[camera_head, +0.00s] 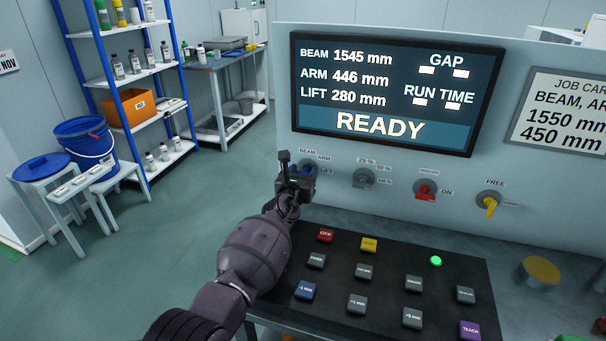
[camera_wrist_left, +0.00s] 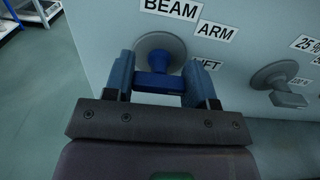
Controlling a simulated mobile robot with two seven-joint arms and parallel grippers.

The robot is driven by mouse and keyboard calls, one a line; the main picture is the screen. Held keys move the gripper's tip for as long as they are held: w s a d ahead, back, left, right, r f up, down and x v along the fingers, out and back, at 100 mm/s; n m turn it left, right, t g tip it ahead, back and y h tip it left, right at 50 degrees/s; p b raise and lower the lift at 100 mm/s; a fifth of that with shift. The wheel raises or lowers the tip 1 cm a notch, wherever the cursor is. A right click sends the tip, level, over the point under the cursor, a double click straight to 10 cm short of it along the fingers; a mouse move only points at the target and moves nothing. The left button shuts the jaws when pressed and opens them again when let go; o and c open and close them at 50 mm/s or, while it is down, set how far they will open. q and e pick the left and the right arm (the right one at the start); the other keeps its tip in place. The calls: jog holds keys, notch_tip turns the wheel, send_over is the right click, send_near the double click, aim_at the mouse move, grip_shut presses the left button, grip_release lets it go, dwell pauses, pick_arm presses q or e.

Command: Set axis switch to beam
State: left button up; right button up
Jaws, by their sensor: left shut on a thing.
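The axis switch (camera_wrist_left: 157,50) is a round grey dial with a blue handle on the pale panel (camera_wrist_left: 257,40), with BEAM, ARM and LIFT labels around its upper and right side. My left gripper (camera_wrist_left: 158,82) is at the switch, its two blue-grey fingers on either side of the blue handle and shut on it. In the head view the left gripper (camera_head: 297,180) covers most of the switch. Which label the handle points at cannot be told. The display (camera_head: 398,92) reads BEAM 1545 mm, ARM 446 mm, LIFT 280 mm and READY. My right gripper is not in view.
A grey percent dial (camera_head: 364,178), red switch (camera_head: 425,190) and yellow switch (camera_head: 490,203) sit to the right. Below is a black keypad (camera_head: 390,270) with several buttons and a green lamp. A job card (camera_head: 560,110) shows 1550 mm and 450 mm.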

pick_arm(q)
jog(key=shift+n, duration=0.3)
jog(key=n, duration=0.2)
jog(key=shift+a+n, duration=0.1)
jog(key=shift+n, duration=0.2)
jog(key=shift+f+n, duration=0.15)
jog(key=shift+n, duration=1.55)
jog(key=o, duration=0.9)
jog(key=shift+o, duration=0.2)
